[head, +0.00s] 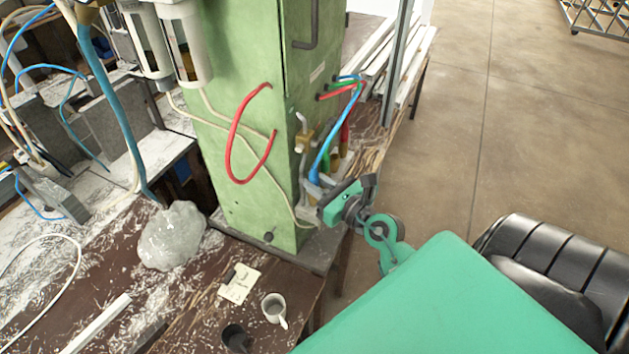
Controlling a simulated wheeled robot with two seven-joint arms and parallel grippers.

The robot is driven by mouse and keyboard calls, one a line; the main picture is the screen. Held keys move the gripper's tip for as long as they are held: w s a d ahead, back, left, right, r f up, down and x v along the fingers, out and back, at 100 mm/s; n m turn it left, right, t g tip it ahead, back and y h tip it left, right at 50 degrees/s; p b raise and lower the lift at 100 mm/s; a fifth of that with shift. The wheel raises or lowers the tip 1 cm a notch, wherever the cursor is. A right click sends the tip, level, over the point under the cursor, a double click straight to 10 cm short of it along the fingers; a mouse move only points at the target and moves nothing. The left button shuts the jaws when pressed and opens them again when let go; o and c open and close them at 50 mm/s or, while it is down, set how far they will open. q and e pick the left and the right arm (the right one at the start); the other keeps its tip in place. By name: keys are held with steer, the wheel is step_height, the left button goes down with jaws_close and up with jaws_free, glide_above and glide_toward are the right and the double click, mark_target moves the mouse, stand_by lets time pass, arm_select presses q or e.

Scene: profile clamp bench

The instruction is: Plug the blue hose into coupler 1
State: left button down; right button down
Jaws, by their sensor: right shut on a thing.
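The blue hose (324,146) leaves the right side of the green machine cabinet (245,130) and curves down toward my right gripper. My right gripper (326,203), teal and dark, is shut at the lower end of this hose, beside the cabinet's lower right edge. The hose's tip is hidden by the jaws. A brass fitting (303,142) sits on the cabinet's right side, above and left of the gripper. The fittings behind the gripper are small and partly covered, so I cannot tell which is coupler 1 or whether the hose touches it. My left gripper is out of view.
Red and green hoses (337,92) hang close to the blue one. A red hose loop (232,150) crosses the cabinet front. A clear plastic bag (172,236), a white mug (274,308) and a dark cup (236,337) stand on the brown bench. Open floor lies right.

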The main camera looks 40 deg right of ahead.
mark_target(318, 185)
steer(key=shift+f, duration=0.15)
steer(key=c, duration=1.2)
jaws_free()
steer(key=shift+s, duration=0.55)
steer(key=shift+s+d+b, duration=0.25)
steer(key=shift+s+b, duration=0.15)
steer(key=shift+s, duration=0.55)
steer(key=shift+s+d+b, duration=0.2)
steer(key=shift+s+b, duration=0.2)
steer(key=shift+s, duration=0.55)
steer(key=s, duration=0.1)
steer(key=s+b, duration=0.2)
steer(key=s, duration=0.1)
steer(key=shift+d, duration=0.3)
